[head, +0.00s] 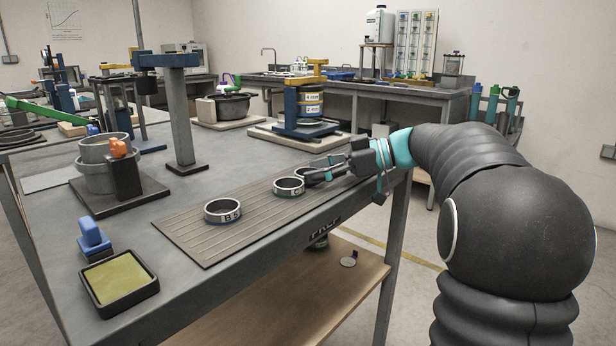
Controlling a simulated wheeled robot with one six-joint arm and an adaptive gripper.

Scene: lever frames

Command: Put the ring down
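My gripper (312,171) reaches in from the right, low over the far right end of a ribbed grey mat (262,222) on the bench. A dark ring (318,180) is at its fingertips, partly hidden by the fingers. I cannot tell whether the fingers grip it or whether it touches the mat. A second ring (289,187), metal with a greenish lower edge, lies flat on the mat just left of the fingertips. A third ring (223,211), metal with a blue lower edge and a dark printed label, lies flat farther left.
A stamp pad (120,279) and blue stamp (92,237) are at the near left. A grey post stand (181,120) and grey pots (108,165) stand behind the mat. A blue-yellow press (302,105) stands beyond my gripper. The bench's front edge runs close along the mat.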

